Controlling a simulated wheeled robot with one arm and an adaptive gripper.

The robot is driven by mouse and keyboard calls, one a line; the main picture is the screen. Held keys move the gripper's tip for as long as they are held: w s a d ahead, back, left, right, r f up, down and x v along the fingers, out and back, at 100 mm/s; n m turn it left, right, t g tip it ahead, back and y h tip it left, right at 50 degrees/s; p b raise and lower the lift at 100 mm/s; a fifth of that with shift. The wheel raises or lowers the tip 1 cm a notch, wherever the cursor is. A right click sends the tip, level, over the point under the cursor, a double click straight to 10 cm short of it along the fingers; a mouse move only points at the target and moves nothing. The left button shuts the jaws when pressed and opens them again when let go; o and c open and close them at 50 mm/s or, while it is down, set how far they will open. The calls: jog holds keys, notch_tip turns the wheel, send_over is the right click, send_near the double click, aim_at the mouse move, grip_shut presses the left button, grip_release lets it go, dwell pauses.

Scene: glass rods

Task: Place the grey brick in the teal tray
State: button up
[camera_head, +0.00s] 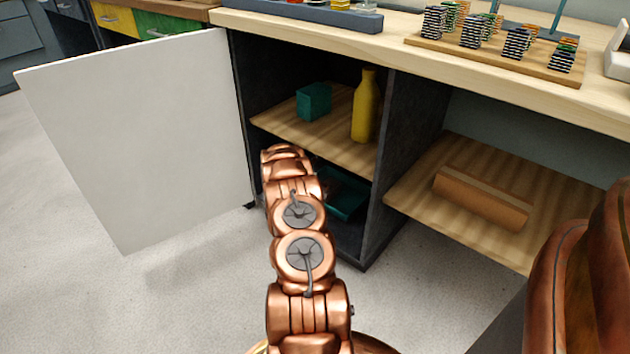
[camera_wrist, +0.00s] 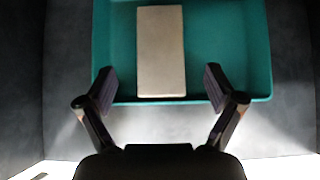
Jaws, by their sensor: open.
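The teal tray (camera_head: 345,194) lies at the bottom of the open cabinet in the head view, partly hidden by my arm. In the wrist view the teal tray (camera_wrist: 228,50) fills the upper middle. The grey brick (camera_wrist: 161,50) lies inside it, left of the tray's middle, with its near end close to the near rim. My gripper (camera_wrist: 158,84) is open. Its fingers are apart on either side of the brick's near end in the picture, and I see no contact. In the head view the brick and my gripper are hidden behind my arm.
A shelf (camera_head: 345,145) above holds a teal cube (camera_head: 314,101) and a yellow bottle (camera_head: 366,106). A white door (camera_head: 140,140) stands open at left. A dark partition (camera_head: 400,150) bounds the right. An orange-brown block (camera_head: 480,197) lies on the right-hand shelf.

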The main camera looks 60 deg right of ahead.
jog(key=shift+p+v, duration=0.35)
jog(key=shift+v, duration=1.35)
jog(key=shift+s, duration=0.15)
